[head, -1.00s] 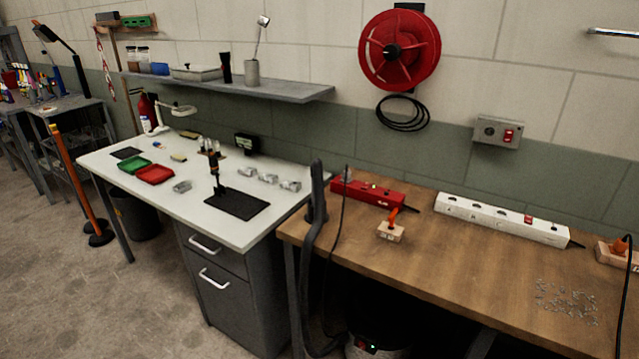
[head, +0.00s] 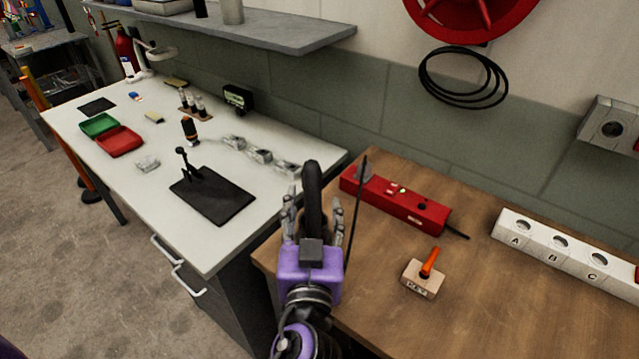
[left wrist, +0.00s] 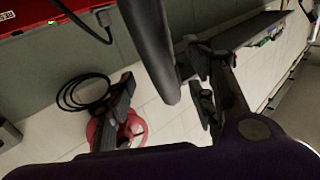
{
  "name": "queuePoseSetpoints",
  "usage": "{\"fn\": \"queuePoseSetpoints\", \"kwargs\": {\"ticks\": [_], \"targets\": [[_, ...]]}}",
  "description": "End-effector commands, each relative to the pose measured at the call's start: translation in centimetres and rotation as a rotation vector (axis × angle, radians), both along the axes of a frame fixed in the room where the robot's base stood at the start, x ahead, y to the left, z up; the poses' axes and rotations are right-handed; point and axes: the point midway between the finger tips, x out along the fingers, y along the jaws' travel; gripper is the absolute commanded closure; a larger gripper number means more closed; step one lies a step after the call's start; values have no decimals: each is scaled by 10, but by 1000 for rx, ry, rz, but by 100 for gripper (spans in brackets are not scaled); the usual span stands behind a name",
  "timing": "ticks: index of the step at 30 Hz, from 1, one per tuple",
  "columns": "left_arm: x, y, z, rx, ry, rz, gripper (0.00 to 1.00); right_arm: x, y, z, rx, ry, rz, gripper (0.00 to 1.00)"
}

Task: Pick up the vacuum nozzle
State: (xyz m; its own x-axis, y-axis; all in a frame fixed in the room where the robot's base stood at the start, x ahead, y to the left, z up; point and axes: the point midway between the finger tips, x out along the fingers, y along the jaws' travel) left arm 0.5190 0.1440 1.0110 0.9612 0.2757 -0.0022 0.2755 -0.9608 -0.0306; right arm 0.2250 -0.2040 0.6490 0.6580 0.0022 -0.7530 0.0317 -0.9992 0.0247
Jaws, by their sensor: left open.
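The vacuum nozzle (head: 313,190) is a dark, thick tube standing at the left end of the wooden bench, beside the white workbench. My left gripper (head: 314,208) is open, with one finger on each side of the nozzle in the head view. Whether the fingers touch it I cannot tell. In the left wrist view the nozzle (left wrist: 152,45) is a dark tube coming down between the two open fingers of my left gripper (left wrist: 165,88). The nozzle's lower part is hidden behind my gripper and arm. My right gripper is not in view.
A red power unit (head: 395,200), a wooden block with an orange handle (head: 423,279) and a white socket strip (head: 565,253) lie on the wooden bench (head: 480,300). The white workbench (head: 130,190) holds a black mat (head: 212,195) and red and green trays. A shelf (head: 290,38) hangs above.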

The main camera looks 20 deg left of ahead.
Motion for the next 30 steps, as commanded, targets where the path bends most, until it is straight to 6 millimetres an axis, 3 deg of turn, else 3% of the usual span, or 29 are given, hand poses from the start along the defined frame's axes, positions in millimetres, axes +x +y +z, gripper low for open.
{"fn": "queuePoseSetpoints", "kwargs": {"ticks": [10,19,28,30], "targets": [[32,10,-1,-27,-6,0,50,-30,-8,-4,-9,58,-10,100],[70,23,-4,-26,-6,1,50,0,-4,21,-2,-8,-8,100],[74,24,-8,-30,0,1,50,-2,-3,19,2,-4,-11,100],[74,24,-8,-30,0,1,59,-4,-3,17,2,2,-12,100]]}}
